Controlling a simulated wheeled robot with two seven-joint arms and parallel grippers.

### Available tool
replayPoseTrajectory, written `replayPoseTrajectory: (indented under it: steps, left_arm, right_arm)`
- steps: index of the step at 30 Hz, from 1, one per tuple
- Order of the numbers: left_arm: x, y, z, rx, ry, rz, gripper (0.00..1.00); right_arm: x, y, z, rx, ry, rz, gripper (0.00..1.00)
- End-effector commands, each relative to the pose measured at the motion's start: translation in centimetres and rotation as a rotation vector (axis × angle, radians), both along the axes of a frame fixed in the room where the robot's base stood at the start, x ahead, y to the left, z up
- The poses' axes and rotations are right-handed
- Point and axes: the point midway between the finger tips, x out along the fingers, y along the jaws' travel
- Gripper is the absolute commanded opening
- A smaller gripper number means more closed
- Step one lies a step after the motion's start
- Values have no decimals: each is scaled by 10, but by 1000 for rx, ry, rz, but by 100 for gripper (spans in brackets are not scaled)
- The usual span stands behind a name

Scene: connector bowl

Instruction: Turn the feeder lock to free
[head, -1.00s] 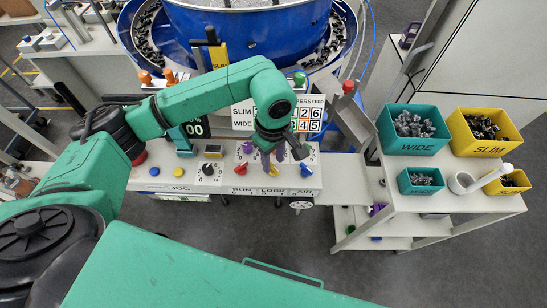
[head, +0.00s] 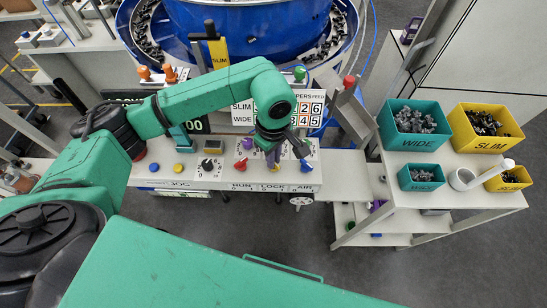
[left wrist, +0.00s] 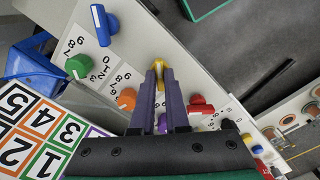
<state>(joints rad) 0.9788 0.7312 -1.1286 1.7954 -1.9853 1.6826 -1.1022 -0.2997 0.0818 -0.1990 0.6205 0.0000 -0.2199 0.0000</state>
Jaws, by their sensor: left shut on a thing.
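The feeder lock is a yellow knob (head: 275,168) above the word LOCK on the white control panel (head: 215,186), between a red knob (head: 240,165) and a blue knob (head: 306,167). My left gripper (head: 273,157) reaches down onto it from above. In the left wrist view, the yellow knob (left wrist: 158,64) shows between the tips of the purple fingers (left wrist: 159,78), which are shut on it. The fingers cover much of the knob, so its exact pointing is hard to read. My right gripper is in neither view.
Purple (left wrist: 164,122), orange (left wrist: 127,98) and green (left wrist: 77,67) knobs stand close around the fingers. The blue feeder bowl (head: 245,30) is behind the panel. A side table with a teal WIDE bin (head: 414,143) and yellow SLIM bin (head: 490,147) stands right.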

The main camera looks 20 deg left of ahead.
Motion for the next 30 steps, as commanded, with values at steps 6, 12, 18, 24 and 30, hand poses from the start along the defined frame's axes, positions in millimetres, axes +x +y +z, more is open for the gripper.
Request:
replayPoseTrajectory:
  steps: [6,12,18,24,30]
  left_arm:
    - [1,0,-4,-2,-4,130,0]
    - [1,0,-4,-2,-5,306,0]
    - [1,0,-4,-2,-6,497,0]
    - [1,0,-3,-2,-5,687,0]
    - [1,0,-2,-3,-5,877,0]
  right_arm:
    - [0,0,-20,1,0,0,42]
    - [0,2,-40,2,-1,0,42]
    - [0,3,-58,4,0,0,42]
    - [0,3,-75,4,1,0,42]
    - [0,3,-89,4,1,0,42]
